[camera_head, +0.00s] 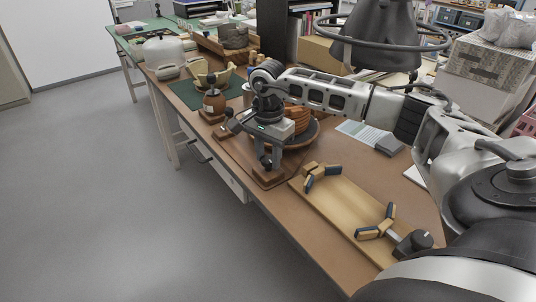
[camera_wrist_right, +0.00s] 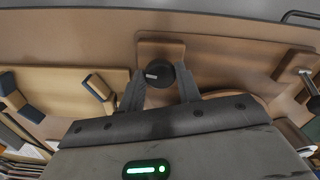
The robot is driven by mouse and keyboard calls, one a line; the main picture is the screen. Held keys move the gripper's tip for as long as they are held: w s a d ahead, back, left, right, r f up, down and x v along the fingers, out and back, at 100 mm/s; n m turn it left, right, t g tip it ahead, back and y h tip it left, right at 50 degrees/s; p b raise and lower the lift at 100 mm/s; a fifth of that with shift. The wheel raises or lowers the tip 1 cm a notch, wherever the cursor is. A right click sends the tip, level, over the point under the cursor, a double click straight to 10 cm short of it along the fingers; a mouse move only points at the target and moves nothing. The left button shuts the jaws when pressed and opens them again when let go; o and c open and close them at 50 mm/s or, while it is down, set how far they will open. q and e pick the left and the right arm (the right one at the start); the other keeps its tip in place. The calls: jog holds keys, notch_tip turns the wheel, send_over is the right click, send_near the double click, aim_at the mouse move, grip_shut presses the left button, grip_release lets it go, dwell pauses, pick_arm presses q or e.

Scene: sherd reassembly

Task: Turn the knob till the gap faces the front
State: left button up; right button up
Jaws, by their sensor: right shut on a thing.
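A dark round knob (camera_wrist_right: 158,73) sits on a small brown wooden block (camera_wrist_right: 160,48) in the right wrist view. My right gripper (camera_wrist_right: 160,88) is shut on the knob, one finger on each side of it. In the head view my right gripper (camera_head: 268,160) points down at the wooden block (camera_head: 269,180) near the table's front edge and hides much of the knob. My left gripper is not in view.
A light wooden board (camera_head: 340,208) with blue-and-tan padded pieces lies to the right. The floor (camera_head: 120,200) left of the table is clear.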

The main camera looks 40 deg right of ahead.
aim_at(268, 159)
jog(key=shift+n, duration=0.8)
jog(key=o, duration=1)
jog(key=shift+c, duration=0.2)
pick_arm(q)
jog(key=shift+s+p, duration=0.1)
jog(key=shift+p, duration=0.4)
pick_arm(e)
notch_tip(268, 159, up, 16)
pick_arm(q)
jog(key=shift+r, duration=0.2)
